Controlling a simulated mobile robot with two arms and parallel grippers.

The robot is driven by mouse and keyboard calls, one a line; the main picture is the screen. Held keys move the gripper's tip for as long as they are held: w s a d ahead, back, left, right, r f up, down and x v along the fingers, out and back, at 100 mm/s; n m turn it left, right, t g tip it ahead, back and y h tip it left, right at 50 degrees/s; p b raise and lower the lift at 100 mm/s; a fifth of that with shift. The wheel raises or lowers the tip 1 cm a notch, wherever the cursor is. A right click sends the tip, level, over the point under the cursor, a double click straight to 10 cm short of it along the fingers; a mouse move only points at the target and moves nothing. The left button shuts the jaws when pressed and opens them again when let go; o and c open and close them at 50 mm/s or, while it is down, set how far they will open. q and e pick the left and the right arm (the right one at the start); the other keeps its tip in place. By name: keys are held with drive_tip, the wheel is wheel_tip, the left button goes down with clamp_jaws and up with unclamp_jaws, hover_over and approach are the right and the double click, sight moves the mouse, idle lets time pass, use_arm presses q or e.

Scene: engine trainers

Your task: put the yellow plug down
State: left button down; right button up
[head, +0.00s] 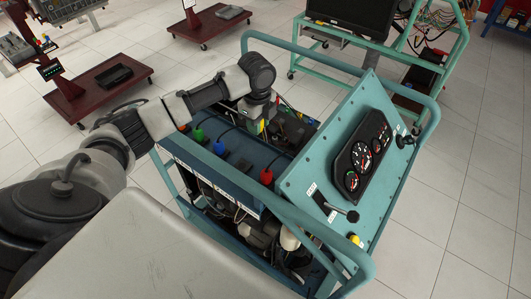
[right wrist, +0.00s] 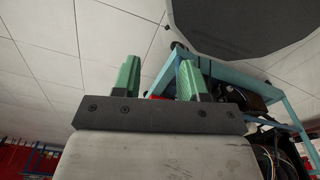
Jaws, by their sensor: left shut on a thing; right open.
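My left gripper (head: 260,112) reaches over the blue deck of the teal engine trainer (head: 289,186) in the head view. It is shut on the yellow plug (head: 262,127), of which only a small yellow patch shows below the fingers. The plug's lower end is hidden, so I cannot tell whether it touches the deck. My right gripper (right wrist: 160,78) shows in the right wrist view with its two green fingers wide apart and nothing between them. It is outside the head view.
Orange (head: 183,127), green (head: 198,135), blue (head: 219,149) and red (head: 266,177) plugs stand along the deck. A sloping gauge panel (head: 330,150) rises right of them. A teal rail (head: 300,50) surrounds the trainer. Cables and engine parts crowd behind the gripper.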

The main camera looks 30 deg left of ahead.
use_arm(q)
drive_tip(key=shift+s+f, duration=0.15)
drive_tip(key=shift+f, duration=0.35)
drive_tip(key=p, duration=0.2)
hover_over(258, 152)
wheel_tip(258, 152, down, 5)
drive_tip(key=shift+s+r, duration=0.1)
drive_tip(key=shift+r, duration=0.1)
wheel_tip(258, 152, down, 3)
drive_tip(key=shift+f, duration=0.3)
use_arm(e)
drive_tip(key=shift+s+a+r, duration=0.1)
drive_tip(key=shift+s+r, duration=0.25)
drive_tip(key=shift+r, duration=0.4)
use_arm(q)
drive_tip(key=shift+f, duration=0.2)
drive_tip(key=c, duration=1.1)
unclamp_jaws()
drive_tip(key=shift+c, duration=0.2)
use_arm(e)
drive_tip(key=shift+s, duration=0.2)
